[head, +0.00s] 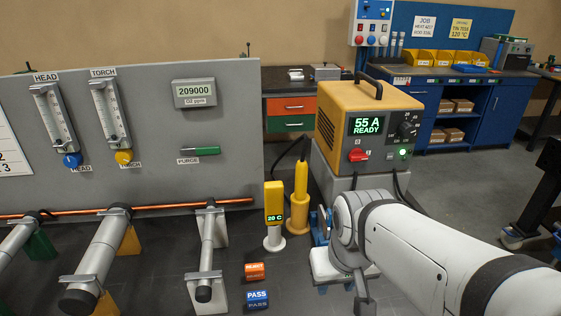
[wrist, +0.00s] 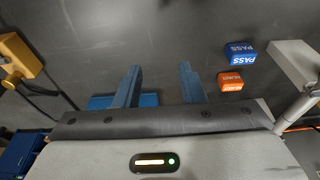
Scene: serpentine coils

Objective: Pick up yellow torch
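The yellow torch (head: 299,190) stands upright in a round yellow base on the dark bench in the head view, left of my arm. A dark cable runs near its top. My gripper shows in the wrist view (wrist: 158,84) with two blue fingers apart and nothing between them. In the head view my arm largely hides the gripper, which is right of the torch and apart from it. A yellow part with a dark cable (wrist: 14,62) shows at the left edge of the wrist view; I cannot tell whether it is the torch.
A yellow 20 C meter (head: 274,202) on a white stand is just left of the torch. The orange welder (head: 366,125) is behind it. REJECT (head: 255,272) and PASS (head: 257,300) blocks lie in front. Copper pipe (head: 150,207) and clamp stands fill the left.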

